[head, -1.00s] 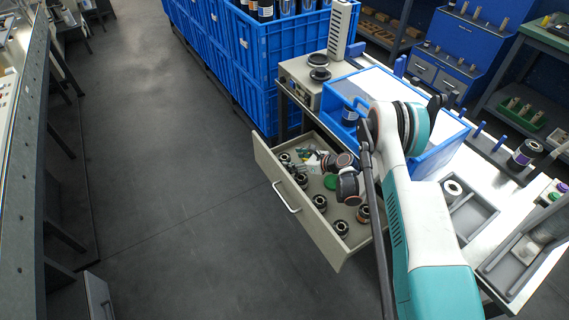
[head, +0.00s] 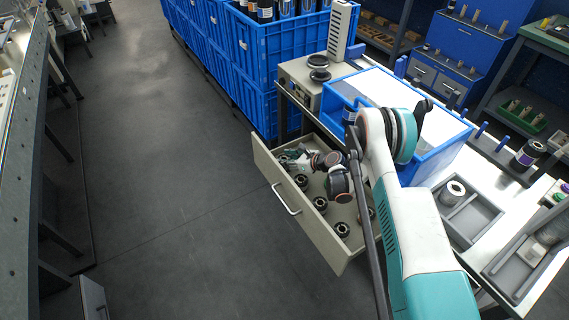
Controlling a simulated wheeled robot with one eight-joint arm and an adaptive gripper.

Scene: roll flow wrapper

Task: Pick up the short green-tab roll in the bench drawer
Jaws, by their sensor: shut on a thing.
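The bench drawer (head: 312,226) is pulled open, with several short dark rolls (head: 320,203) standing in it. My gripper (head: 318,161) is low over the drawer's middle, at the end of my dark jointed wrist. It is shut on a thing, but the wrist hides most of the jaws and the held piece. No green tab shows clearly now, so I cannot confirm which roll is held. Small pale and coloured scraps (head: 297,153) lie toward the drawer's back left.
A blue bin (head: 436,150) stands on the bench right behind my arm. A grey instrument (head: 300,82) with a dark spool stands at the bench's left end. Stacked blue crates (head: 262,75) stand behind the drawer. The floor (head: 170,210) to the left is clear.

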